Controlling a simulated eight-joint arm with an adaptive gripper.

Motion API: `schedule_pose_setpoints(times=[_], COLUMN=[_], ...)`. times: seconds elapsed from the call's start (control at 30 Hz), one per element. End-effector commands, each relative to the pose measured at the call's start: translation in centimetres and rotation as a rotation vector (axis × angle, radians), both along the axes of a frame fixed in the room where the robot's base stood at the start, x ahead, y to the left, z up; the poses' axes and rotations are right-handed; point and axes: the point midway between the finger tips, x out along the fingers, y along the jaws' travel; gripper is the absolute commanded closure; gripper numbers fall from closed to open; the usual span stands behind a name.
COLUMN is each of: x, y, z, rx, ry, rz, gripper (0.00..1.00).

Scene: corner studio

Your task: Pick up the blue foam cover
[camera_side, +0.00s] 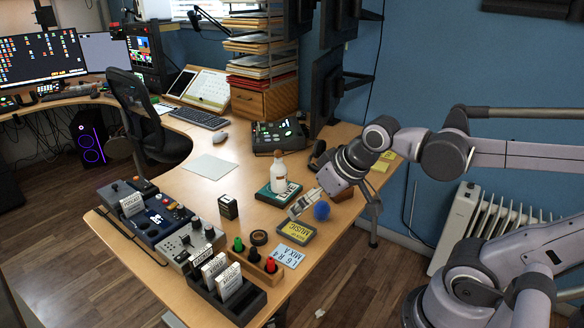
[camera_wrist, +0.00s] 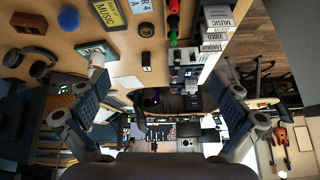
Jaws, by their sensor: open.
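The blue foam cover (camera_side: 321,210) is a small round blue ball on the desk, near its right edge. In the wrist view it shows (camera_wrist: 68,18) near the top left corner, outside the space between my fingers. My gripper (camera_side: 303,205) is open, with nothing visible between its fingers. In the side view it is just left of the cover and overlaps it closely; whether they touch cannot be told. In the wrist view my gripper (camera_wrist: 157,95) has its two fingers wide apart at left and right.
A MUSIC plate (camera_side: 295,233) lies in front of the cover. A small black box (camera_side: 228,206), audio consoles (camera_side: 190,243) and a wooden holder (camera_side: 258,263) stand farther left and in front.

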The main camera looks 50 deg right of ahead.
Motion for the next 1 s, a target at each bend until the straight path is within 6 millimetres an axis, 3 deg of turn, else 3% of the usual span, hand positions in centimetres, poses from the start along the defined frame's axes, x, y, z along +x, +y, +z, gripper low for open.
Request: schedule_pose_setpoints(times=[0.27, 0.4, 0.77, 1.0], x=[-1.4, -1.3, -1.2, 1.2], y=[1.3, 1.3, 1.2, -1.3], z=[-1.7, -1.7, -1.7, -1.7], rx=[-0.043, -0.043, -0.041, -0.028], ry=[-0.045, -0.045, -0.042, -0.007], rz=[0.103, 0.102, 0.095, -0.026], gripper=[0.0, 0.23, 0.23, 0.23])
